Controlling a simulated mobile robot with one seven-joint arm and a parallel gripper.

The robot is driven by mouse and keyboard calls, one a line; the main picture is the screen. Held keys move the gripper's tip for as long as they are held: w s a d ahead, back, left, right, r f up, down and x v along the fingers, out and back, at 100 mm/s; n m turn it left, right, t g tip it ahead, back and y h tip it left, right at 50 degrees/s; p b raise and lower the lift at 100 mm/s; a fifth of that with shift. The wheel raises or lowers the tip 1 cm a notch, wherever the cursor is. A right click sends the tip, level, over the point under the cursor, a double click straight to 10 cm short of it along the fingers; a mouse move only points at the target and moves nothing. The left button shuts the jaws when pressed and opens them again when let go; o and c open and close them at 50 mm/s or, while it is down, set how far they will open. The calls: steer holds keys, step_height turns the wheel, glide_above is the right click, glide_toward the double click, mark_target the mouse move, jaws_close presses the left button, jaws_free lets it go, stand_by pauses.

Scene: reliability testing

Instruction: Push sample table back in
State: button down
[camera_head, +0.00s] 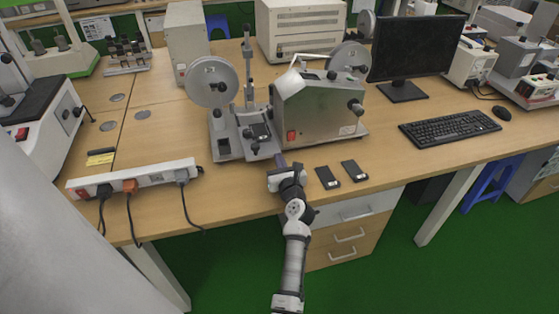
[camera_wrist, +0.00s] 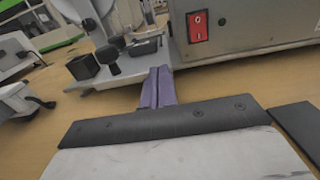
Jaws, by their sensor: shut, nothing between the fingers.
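The test machine (camera_head: 318,112) stands on the wooden desk, a grey metal box with a red switch and a round disc at its upper right. Its sample table (camera_head: 257,137) appears to be the grey platform with black knobs at the box's left side. In the wrist view, part of that platform (camera_wrist: 122,72) shows at the upper left, left of the red switch (camera_wrist: 197,26). My gripper (camera_head: 281,160) is low at the desk's front part, just in front of the platform. Its purple fingers (camera_wrist: 158,88) are shut and empty, pointing toward the machine. I cannot tell whether they touch it.
Two black flat devices (camera_head: 341,174) lie right of my gripper. A white power strip (camera_head: 133,179) with cables lies to the left. A monitor (camera_head: 414,50) and a keyboard (camera_head: 450,126) are on the right. Bare desk lies between the strip and the machine.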

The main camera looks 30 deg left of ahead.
mark_target(274, 145)
steer(key=b+x, duration=0.1)
steer(key=x, duration=0.7)
steer(key=shift+d+f, duration=0.1)
steer(key=shift+d, duration=0.05)
